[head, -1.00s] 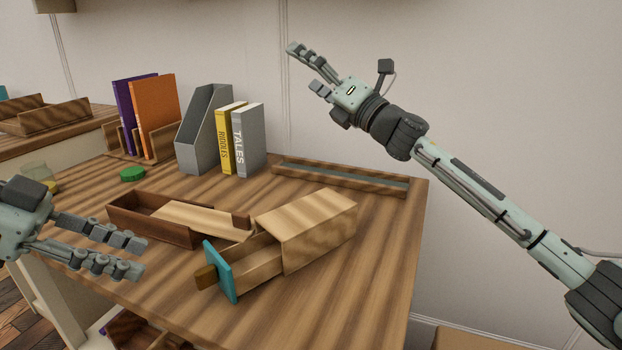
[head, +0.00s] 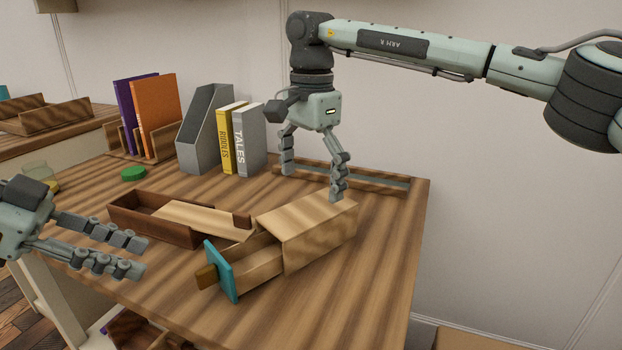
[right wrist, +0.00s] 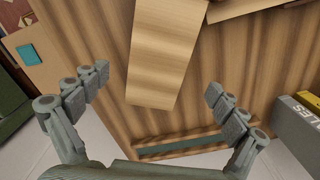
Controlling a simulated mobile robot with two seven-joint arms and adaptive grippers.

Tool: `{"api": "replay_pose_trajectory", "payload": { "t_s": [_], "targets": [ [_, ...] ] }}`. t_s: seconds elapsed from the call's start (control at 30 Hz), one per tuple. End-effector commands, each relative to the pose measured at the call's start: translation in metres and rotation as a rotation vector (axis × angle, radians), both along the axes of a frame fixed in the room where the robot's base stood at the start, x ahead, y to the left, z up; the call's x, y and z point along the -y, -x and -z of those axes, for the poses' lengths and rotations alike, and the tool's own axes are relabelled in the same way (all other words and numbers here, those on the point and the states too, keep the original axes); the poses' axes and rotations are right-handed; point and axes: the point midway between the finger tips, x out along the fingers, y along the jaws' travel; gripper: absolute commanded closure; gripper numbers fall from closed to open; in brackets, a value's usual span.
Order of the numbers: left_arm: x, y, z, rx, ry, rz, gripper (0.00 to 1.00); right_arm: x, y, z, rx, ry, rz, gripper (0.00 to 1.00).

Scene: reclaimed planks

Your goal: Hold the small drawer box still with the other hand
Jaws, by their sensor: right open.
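The small drawer box (head: 312,228) is pale wood and lies on the plank desk. Its drawer, with a teal front (head: 221,270) and a brown knob, is pulled partly out toward the lower left. My right gripper (head: 312,185) points down, open and empty, above the back end of the box. In the right wrist view the box (right wrist: 165,55) lies between and beyond the spread fingers (right wrist: 158,95), with no contact visible there. My left gripper (head: 142,255) is open and empty at the left, its fingers pointing toward the drawer front but apart from it.
A dark brown tray (head: 160,233) with a pale wooden lid (head: 205,218) lies left of the box. A long shallow tray (head: 385,183), grey file holder (head: 205,130), two upright books (head: 245,140) and a green disc (head: 133,173) stand behind. The right front desktop is clear.

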Motion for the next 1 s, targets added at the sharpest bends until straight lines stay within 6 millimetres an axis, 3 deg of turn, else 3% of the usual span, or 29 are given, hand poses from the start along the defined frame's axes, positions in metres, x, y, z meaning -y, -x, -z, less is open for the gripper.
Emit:
{"api": "replay_pose_trajectory", "payload": {
  "t_s": [0.53,0.93,1.0],
  "targets": [
    [0.0,0.0,0.0,0.0,0.0,0.0,0.66,0.003,0.0,0.068,0.001,0.016,0.0,0.03],
    [0.0,0.0,0.0,0.0,0.0,0.0,0.66,0.003,0.0,0.076,0.001,0.015,-0.001,0.03],
    [0.0,0.0,0.0,0.0,0.0,0.0,0.66,0.003,0.0,0.076,0.001,0.015,-0.001,0.11]
  ]
}}
